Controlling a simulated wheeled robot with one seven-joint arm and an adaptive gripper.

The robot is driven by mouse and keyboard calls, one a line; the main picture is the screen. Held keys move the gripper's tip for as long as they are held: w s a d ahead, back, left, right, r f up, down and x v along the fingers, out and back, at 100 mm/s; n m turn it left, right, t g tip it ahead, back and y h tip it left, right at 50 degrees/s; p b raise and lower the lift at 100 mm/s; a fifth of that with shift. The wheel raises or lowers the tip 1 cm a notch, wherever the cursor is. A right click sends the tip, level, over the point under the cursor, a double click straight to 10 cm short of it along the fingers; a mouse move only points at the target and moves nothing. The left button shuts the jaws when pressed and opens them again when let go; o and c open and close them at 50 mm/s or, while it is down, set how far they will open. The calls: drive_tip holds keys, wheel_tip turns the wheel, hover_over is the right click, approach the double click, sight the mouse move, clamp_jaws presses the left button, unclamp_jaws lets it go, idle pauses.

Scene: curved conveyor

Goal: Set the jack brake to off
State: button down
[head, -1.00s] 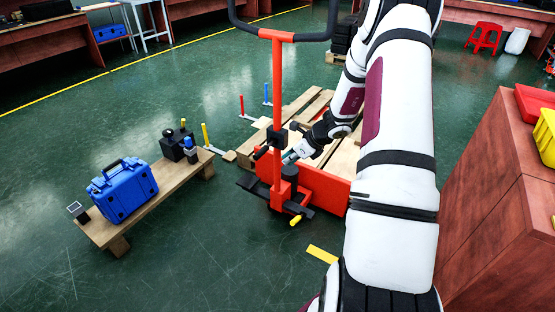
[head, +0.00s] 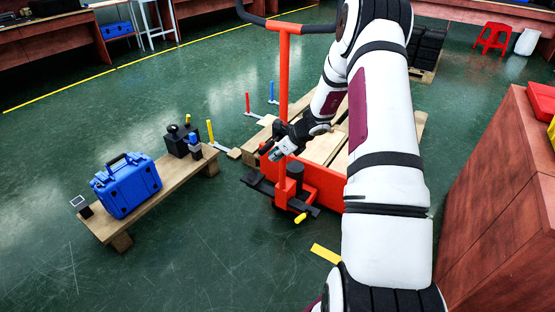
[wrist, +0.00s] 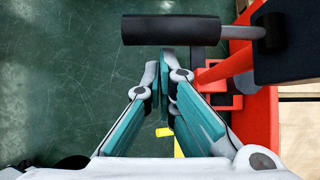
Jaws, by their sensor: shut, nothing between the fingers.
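The orange-red pallet jack (head: 283,75) stands upright at the centre of the head view, with a black handlebar on top. In the wrist view a black cylindrical lever grip (wrist: 171,30) lies crosswise, joined by a short rod to a black block (wrist: 288,42) on the jack. I take this to be the brake lever; in the head view my gripper hides most of that spot. My gripper (head: 274,155) is beside the jack's column. In the wrist view its teal fingers (wrist: 163,78) are together and empty, just below the grip; contact cannot be told.
A yellow-tipped pedal (head: 300,218) sits at the jack's base. A wooden pallet (head: 325,147) lies behind it. A low bench (head: 150,203) with a blue case (head: 126,187) stands at left. A reddish wooden cabinet (head: 500,190) is at right. Green floor between is clear.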

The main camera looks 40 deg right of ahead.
sight(268, 150)
drive_tip(key=shift+r, duration=0.1)
idle(0.3)
drive_tip(key=shift+r+p, duration=0.2)
drive_tip(key=shift+p, duration=0.75)
drive_tip(key=shift+r+m+y+p, duration=0.35)
drive_tip(key=shift+y+p, duration=0.25)
drive_tip(key=shift+p, duration=0.7)
drive_tip(key=shift+r+g+p, duration=0.2)
drive_tip(key=shift+g+p, duration=0.1)
drive_tip(key=shift+p, duration=0.1)
drive_tip(key=shift+w+d+r+y+p, duration=0.15)
drive_tip(key=shift+r+y+p, duration=0.15)
drive_tip(key=shift+r+p, duration=0.35)
drive_tip(key=shift+d+r+y+p, duration=0.15)
drive_tip(key=shift+r+y+p, duration=0.2)
drive_tip(key=shift+r, duration=0.5)
drive_tip(key=shift+r, duration=0.2)
